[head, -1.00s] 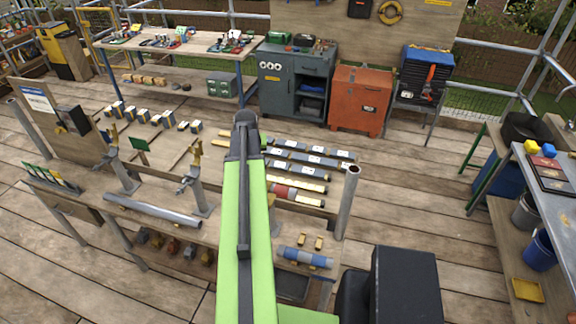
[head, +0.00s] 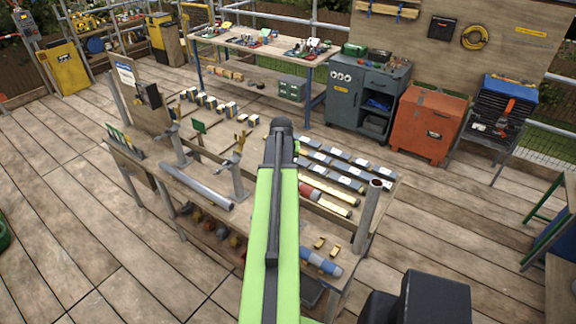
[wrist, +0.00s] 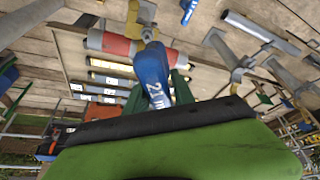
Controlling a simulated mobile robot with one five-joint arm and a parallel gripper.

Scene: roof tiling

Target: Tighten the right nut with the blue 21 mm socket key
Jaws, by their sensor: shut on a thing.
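The blue socket key (wrist: 152,68), marked "21 m…", is in my gripper (wrist: 158,88) in the wrist view. The green fingers are shut on it from both sides. Its far end overlaps a pale metal fitting in front of a red-and-grey tube (wrist: 115,44); I cannot tell whether they touch. A grey clamp with a yellow part (wrist: 236,62) stands to the right of the key, apart from it. In the head view, clamps on posts (head: 235,172) stand on the wooden bench (head: 265,222). My arm hides the gripper and key there. I cannot make out the right nut.
A loose grey pipe (head: 197,186) lies along the bench front. An upright pipe (head: 367,215) stands at its right end. Tubes (head: 335,172) lie in rows behind my arm. An orange cabinet (head: 428,123) stands at the back right. Open deck floor lies left and right.

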